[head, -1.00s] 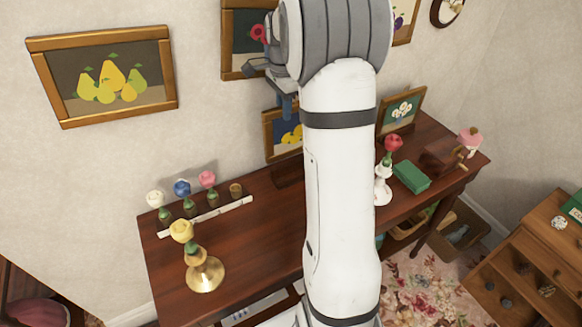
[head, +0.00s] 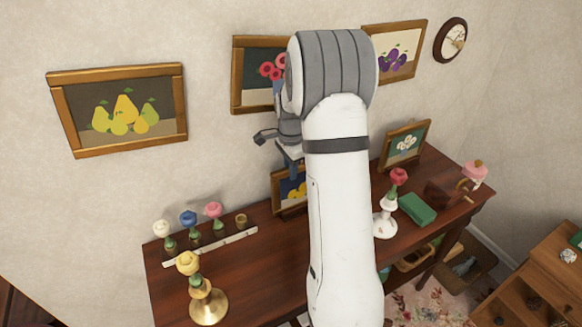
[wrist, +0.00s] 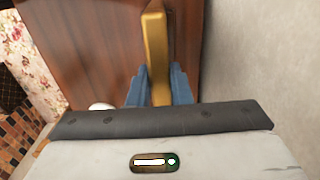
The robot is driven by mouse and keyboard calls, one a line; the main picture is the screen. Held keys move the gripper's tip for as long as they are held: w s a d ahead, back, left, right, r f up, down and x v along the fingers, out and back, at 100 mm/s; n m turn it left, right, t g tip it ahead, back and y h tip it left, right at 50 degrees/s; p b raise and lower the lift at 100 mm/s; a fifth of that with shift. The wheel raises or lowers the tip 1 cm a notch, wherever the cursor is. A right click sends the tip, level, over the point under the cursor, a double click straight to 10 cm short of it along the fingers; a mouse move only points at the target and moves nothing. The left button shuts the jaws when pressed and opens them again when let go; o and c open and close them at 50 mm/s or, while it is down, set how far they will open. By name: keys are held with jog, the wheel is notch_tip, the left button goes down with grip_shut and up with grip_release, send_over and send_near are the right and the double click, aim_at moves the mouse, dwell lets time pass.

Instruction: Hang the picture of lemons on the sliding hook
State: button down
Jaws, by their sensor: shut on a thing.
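The lemon picture (head: 275,197) has a gold-brown frame and yellow fruit on a dark blue ground. It is low by the wall at the back of the table, mostly hidden behind my arm. I cannot tell whether it touches the table. My gripper (head: 291,168) is above it, shut on its frame. In the wrist view, the gold frame edge (wrist: 156,45) runs between the blue fingers of my gripper (wrist: 159,85). I cannot make out the sliding hook.
The table (head: 255,275) bears several vases, a brass candlestick (head: 208,304), a green box (head: 417,209) and a small framed flower picture (head: 404,146).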

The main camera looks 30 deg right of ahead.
jog(key=shift+f, duration=0.15)
jog(key=c, duration=1.3)
grip_release()
